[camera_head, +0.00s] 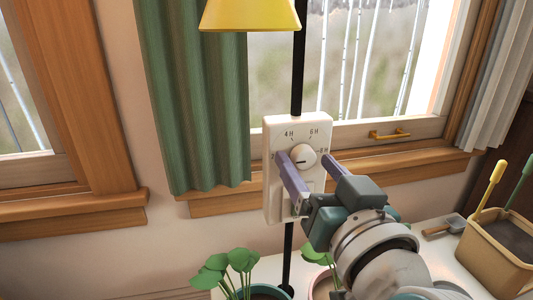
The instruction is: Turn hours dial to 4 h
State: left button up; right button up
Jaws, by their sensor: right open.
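The timer box (270,132) is a white upright panel on a black pole. Its round white hours dial (304,157) sits in the upper half. A short dark mark on the dial seems to point left. My right gripper (306,158) is open, with one purple finger on each side of the dial. I cannot tell whether the fingers touch it. My left gripper is not in view.
A yellow lamp shade (250,14) hangs above the box on the pole. Below are potted plants (240,262) on a white table (450,260). A tan planter box (480,255) with tools and a small trowel (445,226) are at the right. A green curtain (195,90) hangs behind.

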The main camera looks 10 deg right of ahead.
grip_shut()
dwell(0.5)
